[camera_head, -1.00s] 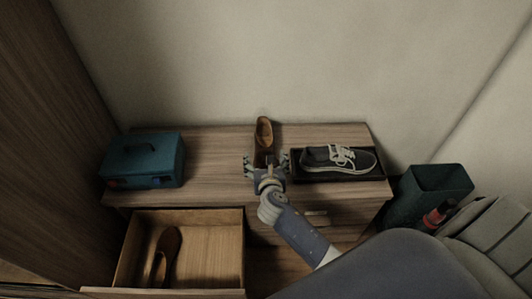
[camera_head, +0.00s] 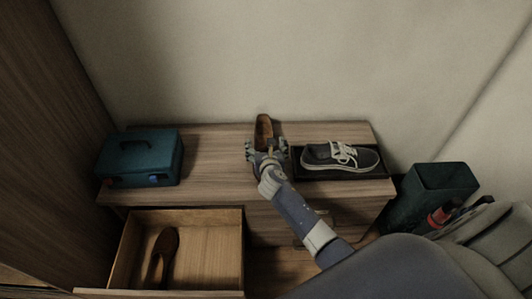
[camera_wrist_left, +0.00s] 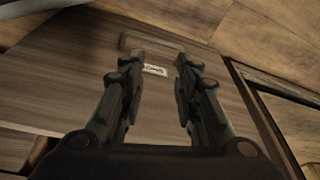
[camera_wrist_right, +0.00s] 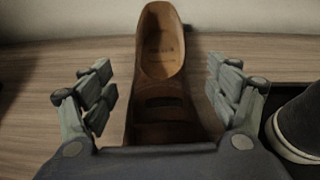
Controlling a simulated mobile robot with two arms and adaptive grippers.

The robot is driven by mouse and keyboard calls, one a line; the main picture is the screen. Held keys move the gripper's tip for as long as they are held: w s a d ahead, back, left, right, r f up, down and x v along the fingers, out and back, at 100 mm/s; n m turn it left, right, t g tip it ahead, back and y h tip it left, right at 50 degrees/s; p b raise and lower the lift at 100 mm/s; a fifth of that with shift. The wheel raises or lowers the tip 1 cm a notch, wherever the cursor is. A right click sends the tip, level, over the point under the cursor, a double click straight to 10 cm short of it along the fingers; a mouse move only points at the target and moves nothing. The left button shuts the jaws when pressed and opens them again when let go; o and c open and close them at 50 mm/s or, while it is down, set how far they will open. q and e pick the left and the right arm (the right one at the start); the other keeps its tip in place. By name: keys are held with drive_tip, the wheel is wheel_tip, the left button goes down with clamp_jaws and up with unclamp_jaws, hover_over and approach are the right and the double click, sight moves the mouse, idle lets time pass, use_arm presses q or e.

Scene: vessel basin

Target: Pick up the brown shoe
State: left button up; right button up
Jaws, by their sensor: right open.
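A brown shoe (camera_head: 264,126) lies on the wooden cabinet top near the wall. It also shows in the right wrist view (camera_wrist_right: 161,45), its opening facing up and its front part running toward the gripper. My right gripper (camera_head: 266,149) is open and empty; in the right wrist view its fingers (camera_wrist_right: 162,88) stand on either side of the shoe, apart from it. The near part of the shoe is hidden by the gripper in the head view. A second brown shoe (camera_head: 162,256) lies in the open drawer. My left gripper (camera_wrist_left: 162,58) is open and empty, in front of a wooden panel with a handle.
A grey sneaker (camera_head: 340,157) lies on a black tray (camera_head: 313,174) right of my right gripper. A teal case (camera_head: 140,160) stands at the cabinet's left end. The drawer (camera_head: 213,252) sticks out below. A dark bin (camera_head: 436,185) stands at the right.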

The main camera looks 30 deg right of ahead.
use_arm(q)
drive_tip(key=shift+w+r, duration=0.1)
drive_tip(key=shift+r, duration=1.15)
use_arm(e)
drive_tip(key=shift+x, duration=0.8)
drive_tip(key=c, duration=1.3)
drive_tip(key=shift+r, duration=0.1)
drive_tip(key=shift+c, duration=0.6)
drive_tip(key=shift+r, duration=0.1)
